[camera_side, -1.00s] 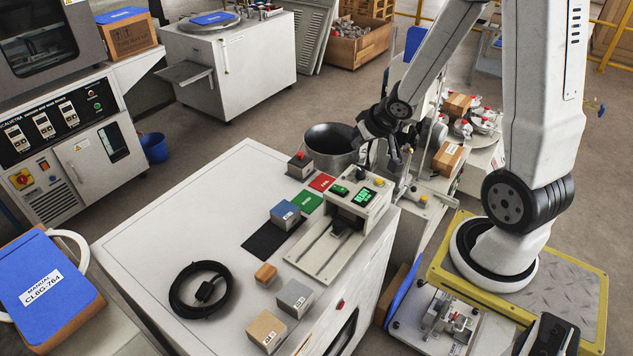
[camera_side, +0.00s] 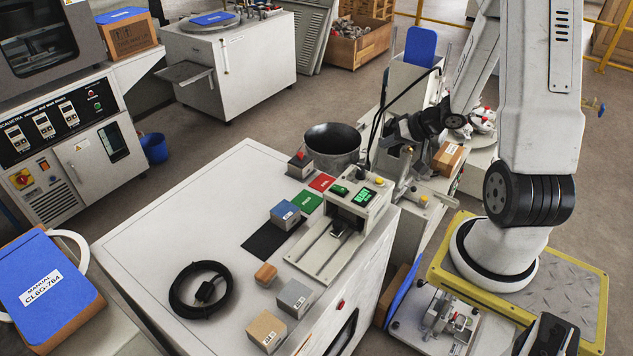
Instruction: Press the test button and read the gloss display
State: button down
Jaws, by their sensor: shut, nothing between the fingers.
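The gloss tester (camera_side: 350,215) is a pale box with a flat slide bed at the front of the white cabinet top. Its small display (camera_side: 364,197) is dark with lit green characters, too small to read surely. A green button (camera_side: 340,190) sits left of the display and a yellow button (camera_side: 379,182) at its upper right; I cannot tell which is the test button. My gripper (camera_side: 398,142) is shut and empty, behind and to the right of the tester, apart from its buttons. Its fingertips are hard to make out against the machinery.
Blue (camera_side: 285,213), grey (camera_side: 295,297) and tan (camera_side: 266,330) blocks stand on the cabinet top (camera_side: 170,225). Red and green pads, a black mat and a coiled black cable (camera_side: 203,290) lie there too. A metal bucket (camera_side: 332,145) stands behind the tester.

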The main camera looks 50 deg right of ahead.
aim_at(382, 181)
jog(key=shift+f, duration=0.15)
jog(key=shift+f, duration=4.25)
jog(key=shift+f, duration=0.9)
jog(key=shift+r, duration=0.2)
dwell(0.5)
jog(key=shift+r, duration=0.65)
jog(key=shift+r, duration=0.1)
jog(key=shift+r, duration=2.45)
